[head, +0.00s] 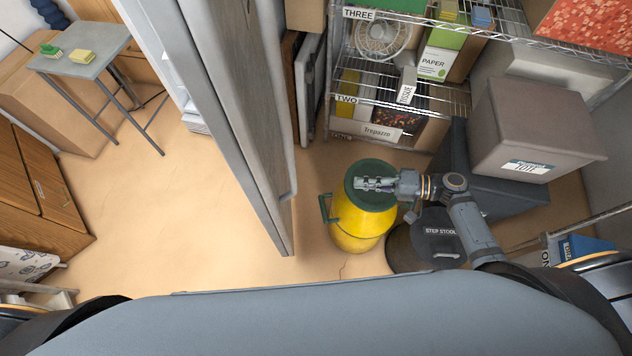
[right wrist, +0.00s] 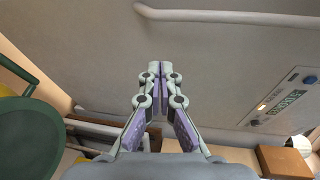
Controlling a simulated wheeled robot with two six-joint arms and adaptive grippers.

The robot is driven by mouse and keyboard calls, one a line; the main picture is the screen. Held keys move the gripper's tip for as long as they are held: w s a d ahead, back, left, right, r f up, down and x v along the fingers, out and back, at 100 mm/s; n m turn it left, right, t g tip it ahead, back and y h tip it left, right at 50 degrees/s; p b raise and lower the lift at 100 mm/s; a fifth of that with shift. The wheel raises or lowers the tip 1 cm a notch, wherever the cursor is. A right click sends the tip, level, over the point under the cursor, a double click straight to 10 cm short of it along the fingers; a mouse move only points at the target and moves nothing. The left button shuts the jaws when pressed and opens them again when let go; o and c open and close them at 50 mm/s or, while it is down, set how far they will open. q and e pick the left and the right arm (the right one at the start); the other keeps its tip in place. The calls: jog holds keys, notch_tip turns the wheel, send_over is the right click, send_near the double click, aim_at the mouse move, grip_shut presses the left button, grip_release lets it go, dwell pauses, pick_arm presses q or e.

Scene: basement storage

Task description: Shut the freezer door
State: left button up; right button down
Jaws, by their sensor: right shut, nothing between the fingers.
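The freezer door (head: 235,110) stands open in the head view, a tall grey panel running from the top down to the middle of the floor. Part of the white freezer interior (head: 178,65) shows to its left. In the right wrist view the door's outer face (right wrist: 200,75) fills the background, with a long handle (right wrist: 230,18) near the top. My right gripper (head: 368,184) is shut and empty, to the right of the door and pointing at its outer face. It appears in front of the door in the wrist view (right wrist: 160,70), seemingly apart from it. My left gripper is not in view.
A yellow drum with a green lid (head: 362,222) stands below my right gripper. A wire shelf (head: 395,85) stands behind. The floor left of the door is clear.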

notch_tip(320, 180, up, 7)
jog(key=s+n+y, duration=0.2)
jog(key=y, duration=0.1)
jog(key=p+x, duration=0.4)
jog(key=x, duration=1)
jog(key=shift+a+f+g+p, duration=0.3)
jog(key=shift+f+g+p, duration=0.05)
jog(key=shift+f+g, duration=0.05)
jog(key=shift+s, duration=0.1)
